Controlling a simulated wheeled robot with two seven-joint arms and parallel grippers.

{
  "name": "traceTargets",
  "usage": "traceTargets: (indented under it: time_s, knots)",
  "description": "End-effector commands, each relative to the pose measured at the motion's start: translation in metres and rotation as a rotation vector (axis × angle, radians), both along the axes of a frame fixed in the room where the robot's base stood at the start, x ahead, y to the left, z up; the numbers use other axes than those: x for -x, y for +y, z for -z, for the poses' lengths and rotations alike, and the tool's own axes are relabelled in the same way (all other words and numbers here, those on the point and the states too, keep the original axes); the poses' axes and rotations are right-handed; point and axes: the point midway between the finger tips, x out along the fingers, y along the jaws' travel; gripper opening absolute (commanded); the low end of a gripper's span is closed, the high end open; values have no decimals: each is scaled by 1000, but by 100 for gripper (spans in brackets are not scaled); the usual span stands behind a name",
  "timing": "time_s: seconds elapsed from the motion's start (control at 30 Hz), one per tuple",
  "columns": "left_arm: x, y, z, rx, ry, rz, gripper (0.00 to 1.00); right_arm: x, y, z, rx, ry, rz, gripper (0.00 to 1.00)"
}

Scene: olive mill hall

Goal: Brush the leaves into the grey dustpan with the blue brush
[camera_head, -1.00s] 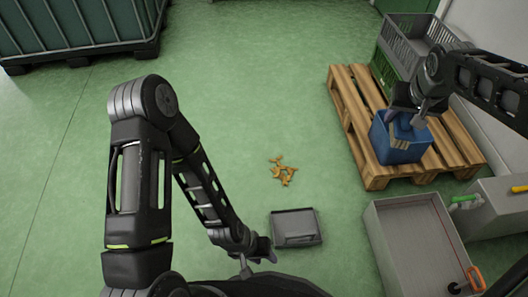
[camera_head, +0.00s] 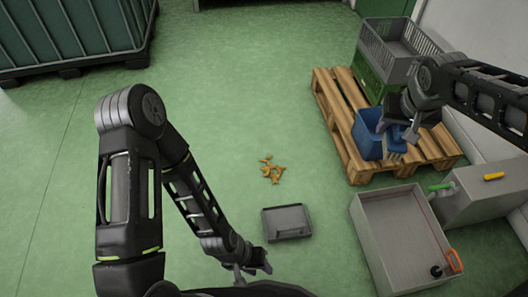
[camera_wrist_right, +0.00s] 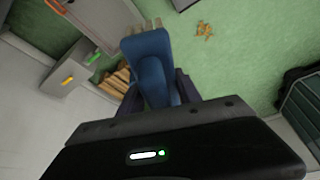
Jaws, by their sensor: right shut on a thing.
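The leaves (camera_head: 271,170), small and orange-brown, lie in a loose pile on the green floor; they also show in the wrist view (camera_wrist_right: 204,30). The grey dustpan (camera_head: 287,223) lies on the floor just in front of the pile, empty. My right gripper (camera_head: 404,122) is shut on the blue brush (camera_wrist_right: 152,65), whose pale bristles point away from the gripper. The brush is held over the pallet, beside the blue bin in the head view. My left gripper (camera_head: 252,268) looks open and empty, just left of and nearer than the dustpan.
A blue bin (camera_head: 368,137) and stacked grey and green crates (camera_head: 382,72) stand on a wooden pallet (camera_head: 352,165). A grey tray (camera_head: 400,235) and a grey box (camera_head: 480,195) stand at right. The floor around the leaves is clear.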

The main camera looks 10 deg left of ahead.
Motion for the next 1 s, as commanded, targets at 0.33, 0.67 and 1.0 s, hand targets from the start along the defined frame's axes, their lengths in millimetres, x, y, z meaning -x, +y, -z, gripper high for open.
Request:
traceTargets:
  time_s: [0.33,0.67,1.0]
  knots:
    - [0,0,-72,0,0,0,36,4,13,14,-6,19,-14,0]
    - [0,-1,-168,1,0,-1,36,44,7,39,-2,16,-8,0]
    - [0,-1,-180,1,1,-1,36,57,0,49,0,-1,0,0]
